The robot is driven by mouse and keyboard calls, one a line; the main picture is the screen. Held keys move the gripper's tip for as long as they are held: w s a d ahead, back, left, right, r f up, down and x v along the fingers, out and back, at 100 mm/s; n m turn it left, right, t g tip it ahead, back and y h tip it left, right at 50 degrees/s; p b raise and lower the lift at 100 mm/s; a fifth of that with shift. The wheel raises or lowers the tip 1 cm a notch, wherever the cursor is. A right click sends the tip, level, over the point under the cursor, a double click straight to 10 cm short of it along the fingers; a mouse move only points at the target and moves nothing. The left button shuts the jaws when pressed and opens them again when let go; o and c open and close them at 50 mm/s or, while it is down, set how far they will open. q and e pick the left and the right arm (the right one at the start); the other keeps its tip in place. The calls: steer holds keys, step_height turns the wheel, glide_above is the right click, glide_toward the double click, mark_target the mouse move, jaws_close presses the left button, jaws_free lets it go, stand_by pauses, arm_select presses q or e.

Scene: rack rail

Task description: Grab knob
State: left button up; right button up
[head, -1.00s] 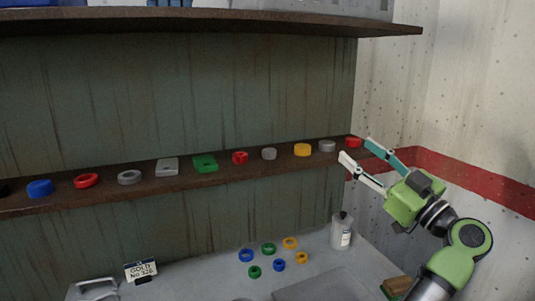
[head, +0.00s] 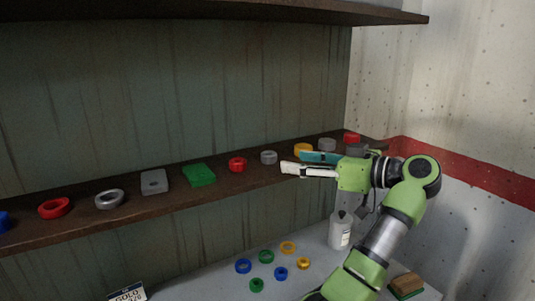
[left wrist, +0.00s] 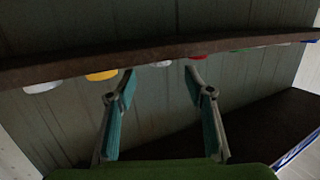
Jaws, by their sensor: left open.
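Several knob-like pieces stand in a row on the wooden shelf (head: 122,213); I cannot tell which one the task names. A small grey knob (head: 268,157) stands between a red one (head: 237,164) and a yellow one (head: 303,149). My left gripper (head: 293,163) is open and empty at the shelf's front edge, level with the row, to the right of the grey knob. It partly hides the yellow one. In the left wrist view the row looks upside down, and the grey knob (left wrist: 163,64) shows between the open fingertips (left wrist: 160,70), apart from them. My right gripper is out of view.
A green block (head: 199,174) and a grey block (head: 154,182) stand further left on the shelf. A red knob (head: 351,138) is near the right wall. Below are a white bottle (head: 340,230) and several small coloured rings. Another shelf (head: 210,14) runs overhead.

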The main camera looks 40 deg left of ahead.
mark_target(276, 156)
arm_select(q)
steer(key=a, duration=0.3)
steer(key=shift+s+a+f, duration=0.2)
steer(key=a+p, duration=0.2)
steer(key=a, duration=0.1)
steer(key=shift+s+r, duration=0.15)
steer(key=shift+r, duration=0.05)
steer(key=a, duration=0.1)
steer(key=a+p, duration=0.1)
steer(key=a, duration=0.1)
steer(key=shift+s+a+f, duration=0.1)
steer(key=shift+s+f, duration=0.1)
steer(key=shift+f, duration=0.2)
steer(key=shift+a, duration=0.1)
steer(key=shift+d, duration=0.2)
steer(key=shift+c, duration=0.4)
steer(key=c, duration=1.1)
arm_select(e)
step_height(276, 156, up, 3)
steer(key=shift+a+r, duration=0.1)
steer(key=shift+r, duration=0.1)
